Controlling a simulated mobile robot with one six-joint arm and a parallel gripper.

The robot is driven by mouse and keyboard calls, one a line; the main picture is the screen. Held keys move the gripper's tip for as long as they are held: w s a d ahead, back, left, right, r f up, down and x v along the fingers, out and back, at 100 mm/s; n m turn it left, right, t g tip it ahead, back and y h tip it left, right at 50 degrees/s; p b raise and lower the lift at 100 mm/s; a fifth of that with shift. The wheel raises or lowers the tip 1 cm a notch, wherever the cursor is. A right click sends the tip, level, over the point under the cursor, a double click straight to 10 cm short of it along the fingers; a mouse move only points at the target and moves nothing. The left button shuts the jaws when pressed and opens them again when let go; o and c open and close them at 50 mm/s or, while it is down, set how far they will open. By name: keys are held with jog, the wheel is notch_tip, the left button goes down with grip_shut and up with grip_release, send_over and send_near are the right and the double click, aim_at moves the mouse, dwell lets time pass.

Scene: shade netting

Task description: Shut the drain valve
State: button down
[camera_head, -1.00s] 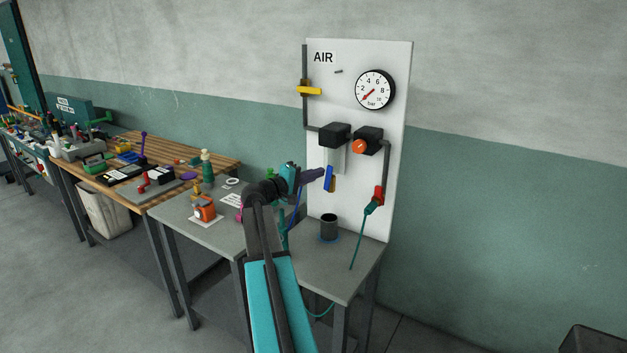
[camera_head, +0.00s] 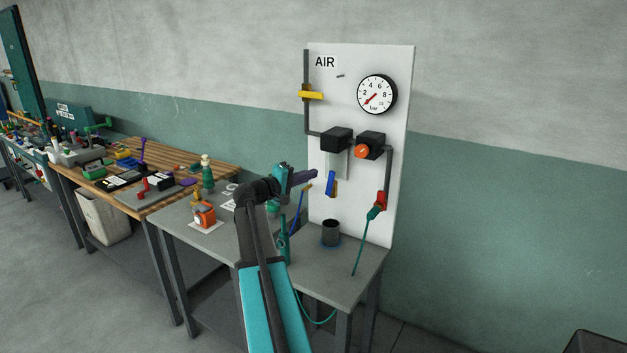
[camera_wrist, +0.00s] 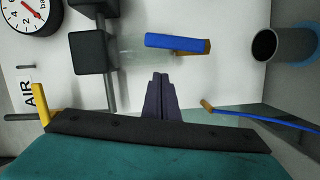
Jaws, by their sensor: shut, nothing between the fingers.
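On the white AIR panel (camera_head: 357,190), a small valve with a blue lever (camera_head: 331,184) sits below the clear bowl of a black filter unit (camera_head: 336,139). I take it for the drain valve. In the head view the lever runs roughly up and down. In the wrist view, turned on its side, the blue lever (camera_wrist: 172,41) lies along the bowl's length, with brass body (camera_wrist: 205,47) partly behind it. My gripper (camera_head: 316,174) is shut and empty, just left of the lever. In the wrist view its purple fingers (camera_wrist: 161,76) point at the lever with a gap.
A dark cup (camera_head: 331,232) stands on the grey bench below the valve. The panel also carries a yellow handle (camera_head: 312,95), an orange knob (camera_head: 362,151), a gauge (camera_head: 377,94) and a red fitting (camera_head: 380,201) with a teal hose. A thin blue piece (camera_wrist: 260,119) is near my fingers.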

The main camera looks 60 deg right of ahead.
jog(key=b+v, duration=0.2)
jog(key=v, duration=0.8)
jog(key=shift+w, duration=0.3)
